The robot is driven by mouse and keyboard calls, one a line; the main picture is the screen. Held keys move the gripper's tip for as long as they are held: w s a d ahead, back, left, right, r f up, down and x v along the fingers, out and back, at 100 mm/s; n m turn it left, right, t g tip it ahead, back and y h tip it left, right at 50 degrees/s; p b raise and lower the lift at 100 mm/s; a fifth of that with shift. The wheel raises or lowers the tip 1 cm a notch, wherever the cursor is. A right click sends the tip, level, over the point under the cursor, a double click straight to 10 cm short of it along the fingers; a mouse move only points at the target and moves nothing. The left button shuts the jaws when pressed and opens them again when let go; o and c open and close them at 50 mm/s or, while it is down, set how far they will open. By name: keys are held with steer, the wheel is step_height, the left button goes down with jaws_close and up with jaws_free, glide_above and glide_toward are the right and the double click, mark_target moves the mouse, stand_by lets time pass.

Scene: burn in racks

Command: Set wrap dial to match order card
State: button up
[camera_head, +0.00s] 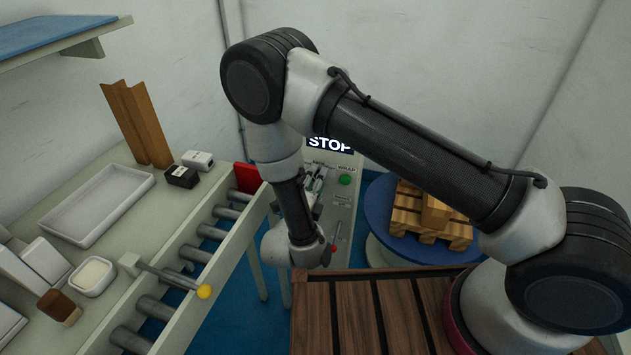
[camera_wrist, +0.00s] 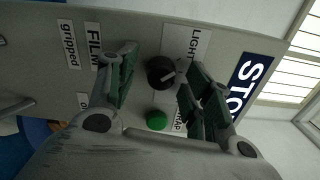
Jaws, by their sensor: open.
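The wrap dial (camera_wrist: 160,73) is a round black knob with a grey pointer bar, set in a grey panel in the wrist view. A white label reading LIGHT (camera_wrist: 187,45) is beside it, and a label ending in WRAP is partly covered by a finger. My gripper (camera_wrist: 160,68) is open, with one green-padded finger on each side of the dial; I cannot tell whether they touch it. In the head view my gripper (camera_head: 316,186) is at the control panel (camera_head: 341,217), and the dial is hidden. I cannot identify an order card in either view.
A green button (camera_wrist: 157,120) sits close to the dial. A STOP sign (camera_head: 330,143) is above the panel. A roller conveyor (camera_head: 190,255) runs on the left, with a yellow-knobbed lever (camera_head: 204,291). A blue turntable (camera_head: 380,215) with a wooden pallet (camera_head: 405,220) stands right.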

mark_target(318, 154)
steer(key=shift+r, duration=0.1)
steer(key=o, duration=0.7)
steer(key=r, duration=0.7)
steer(key=shift+w+a, duration=0.1)
steer(key=shift+w, duration=0.2)
steer(key=r, duration=0.2)
steer(key=shift+s+r, duration=0.3)
steer(key=shift+s, duration=0.1)
steer(key=c, duration=0.3)
steer(key=shift+w+r, duration=0.1)
steer(key=shift+w, duration=0.05)
steer(key=c, duration=0.4)
steer(key=shift+r, duration=0.1)
